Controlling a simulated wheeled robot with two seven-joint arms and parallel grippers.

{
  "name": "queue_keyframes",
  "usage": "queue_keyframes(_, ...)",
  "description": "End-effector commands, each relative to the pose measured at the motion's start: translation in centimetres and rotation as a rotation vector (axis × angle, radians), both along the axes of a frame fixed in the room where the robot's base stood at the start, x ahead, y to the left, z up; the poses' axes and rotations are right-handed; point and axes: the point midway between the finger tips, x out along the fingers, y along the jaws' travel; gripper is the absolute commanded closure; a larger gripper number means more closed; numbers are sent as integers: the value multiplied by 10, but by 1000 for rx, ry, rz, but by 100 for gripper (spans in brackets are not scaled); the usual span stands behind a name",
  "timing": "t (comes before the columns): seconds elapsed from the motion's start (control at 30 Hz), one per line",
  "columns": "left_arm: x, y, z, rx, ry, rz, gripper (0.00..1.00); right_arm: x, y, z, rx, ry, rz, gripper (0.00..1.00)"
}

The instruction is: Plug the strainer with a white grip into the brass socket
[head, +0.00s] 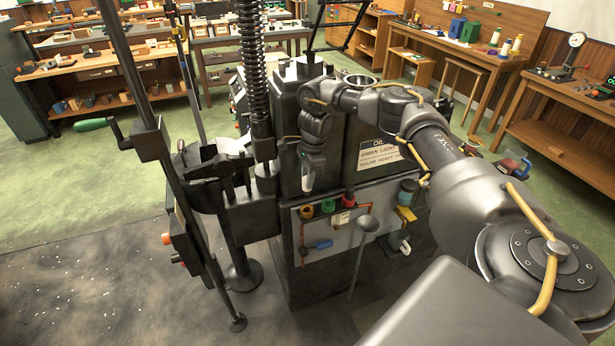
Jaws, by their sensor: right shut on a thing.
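My right arm reaches in from the right, in front of the dark casting machine. My right gripper (309,170) points down and is shut on a small white piece, which I take to be the white grip of the strainer (308,183). The rest of the strainer cannot be made out. On the light panel below is a brass-coloured round socket (306,211), left of a green one (328,206) and a red one (348,199). The held piece is above the brass socket and looks apart from it. My left gripper is not in view.
A grey ladle (368,224) with a long handle stands before the panel. A blue-handled valve (320,244) and a yellow fitting (405,214) are on the panel. A dark lever post (180,200) stands left of the machine. Floor at far left is clear.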

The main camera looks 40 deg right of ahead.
Motion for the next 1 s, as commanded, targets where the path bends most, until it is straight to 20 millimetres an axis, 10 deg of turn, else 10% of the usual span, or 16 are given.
queue_keyframes(1.0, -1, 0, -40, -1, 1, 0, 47, 0, 0, -58, 0, 0, 1, 95)
